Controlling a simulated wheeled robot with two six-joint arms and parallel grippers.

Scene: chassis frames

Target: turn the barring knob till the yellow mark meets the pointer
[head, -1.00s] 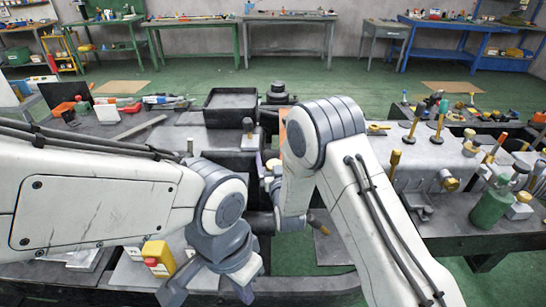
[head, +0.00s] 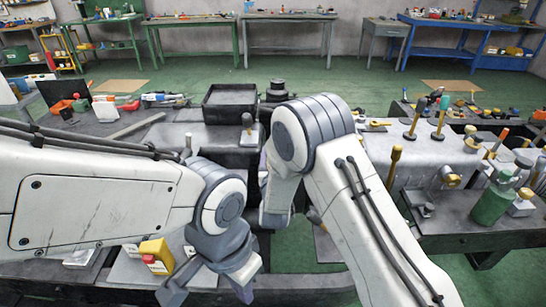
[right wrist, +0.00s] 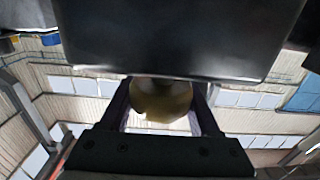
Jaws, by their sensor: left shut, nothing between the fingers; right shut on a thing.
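In the right wrist view, a dull brass-yellow round knob (right wrist: 160,98) sits between the two dark fingers of my right gripper (right wrist: 165,112), which is shut on it. A large dark block (right wrist: 180,35) covers the space above the knob. In the head view my right arm hides the knob and most of the right gripper. I cannot make out the yellow mark or the pointer in either view.
On the right bench are brass-headed rods (head: 395,160) and a green bottle (head: 491,205). Green floor (head: 300,250) shows between the benches.

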